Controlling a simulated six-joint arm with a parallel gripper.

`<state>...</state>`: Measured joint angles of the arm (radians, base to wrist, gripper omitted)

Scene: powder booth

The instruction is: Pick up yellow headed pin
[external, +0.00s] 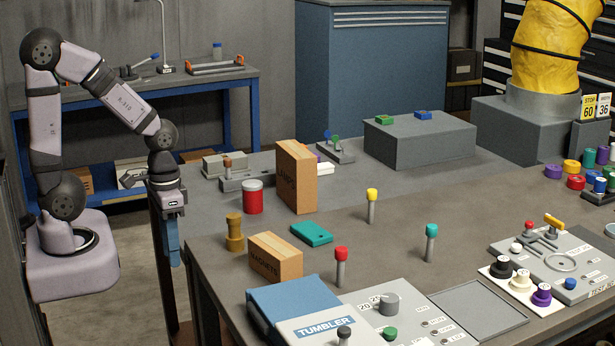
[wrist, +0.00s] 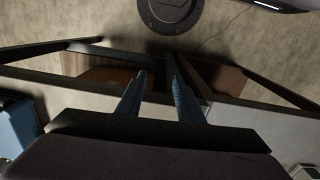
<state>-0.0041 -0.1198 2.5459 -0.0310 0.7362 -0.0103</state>
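The yellow headed pin (external: 372,207) stands upright on the grey table, near its middle in the external view. It has a yellow cap on a grey metal shank. My gripper (external: 174,262) points down beside the table's left edge, well to the left of the pin and clear of it. In the wrist view my two blue fingers (wrist: 158,80) are apart with nothing between them. The wrist view does not show the pin.
A red headed pin (external: 341,266) and a teal headed pin (external: 431,242) stand nearby. A teal case (external: 312,233), a small carton (external: 275,259), a tall carton (external: 296,178) and a brass piece (external: 234,233) lie between my gripper and the pin.

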